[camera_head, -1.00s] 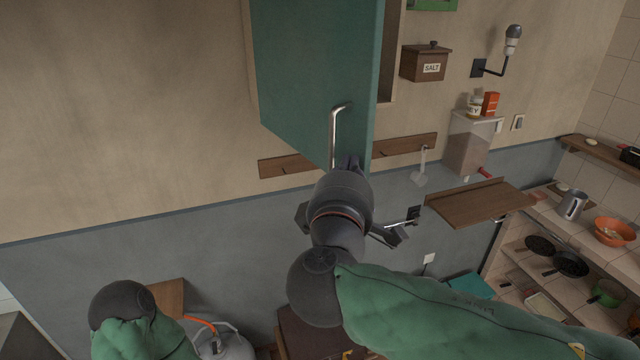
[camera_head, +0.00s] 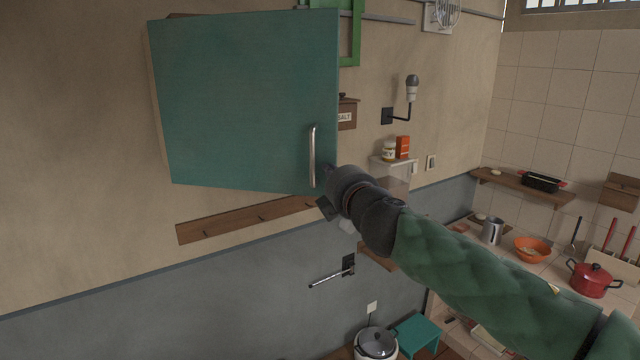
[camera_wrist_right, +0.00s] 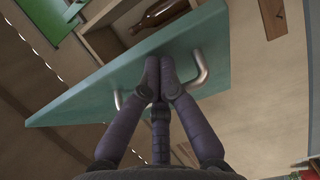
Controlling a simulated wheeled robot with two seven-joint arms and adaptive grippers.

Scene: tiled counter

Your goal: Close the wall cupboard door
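The teal wall cupboard door (camera_head: 245,100) shows its broad front in the head view. A metal bar handle (camera_head: 312,155) is near its right edge. In the right wrist view the door (camera_wrist_right: 105,85) stands ajar, with part of the cupboard's inside (camera_wrist_right: 110,40) and a brown bottle (camera_wrist_right: 158,17) visible past its edge. My right gripper (camera_head: 330,178) is at the door's lower right corner, beside the handle. In the wrist view its fingers (camera_wrist_right: 162,78) are together against the door, over the handle (camera_wrist_right: 200,72); whether they grip the bar is hidden. My left gripper is out of view.
A wooden hook rail (camera_head: 245,220) runs under the cupboard. A counter with an orange bowl (camera_head: 533,249) and red pot (camera_head: 592,279) stands farther right.

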